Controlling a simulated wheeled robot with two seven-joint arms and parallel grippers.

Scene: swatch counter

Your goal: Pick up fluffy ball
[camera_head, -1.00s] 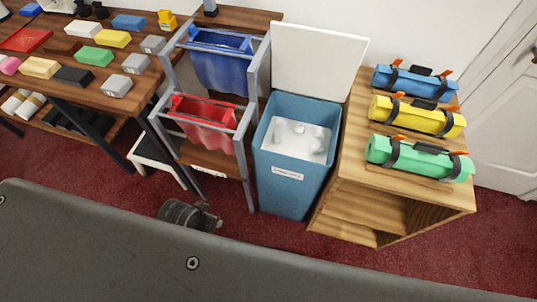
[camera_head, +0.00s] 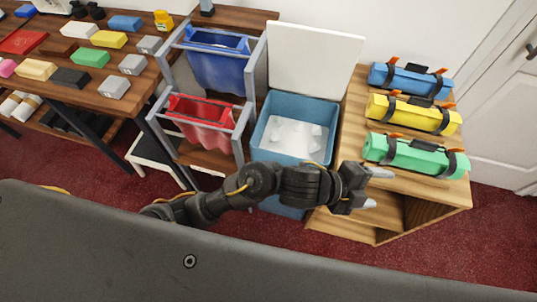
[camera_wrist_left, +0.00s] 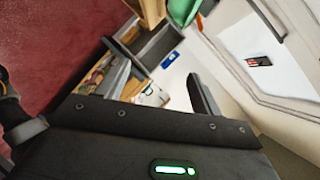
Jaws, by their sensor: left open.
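Pale white lumps (camera_head: 295,134) lie inside the open blue bin (camera_head: 268,152) in the head view. They may be fluffy balls, but I cannot make out their texture or separate them surely from the white lining. My left gripper (camera_head: 374,188) is open and empty, to the right of the bin and in front of the wooden shelf unit. My left arm crosses in front of the bin and hides much of its front. In the left wrist view the open fingers (camera_wrist_left: 160,88) have nothing between them, and no ball shows clearly. My right gripper is not in view.
The bin's white lid (camera_head: 316,58) stands raised behind it. Green (camera_head: 414,156), yellow (camera_head: 412,114) and blue (camera_head: 410,80) strapped rolls lie on the wooden shelf unit (camera_head: 452,193). A rack with blue (camera_head: 218,68) and red (camera_head: 200,122) bags stands left of the bin.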

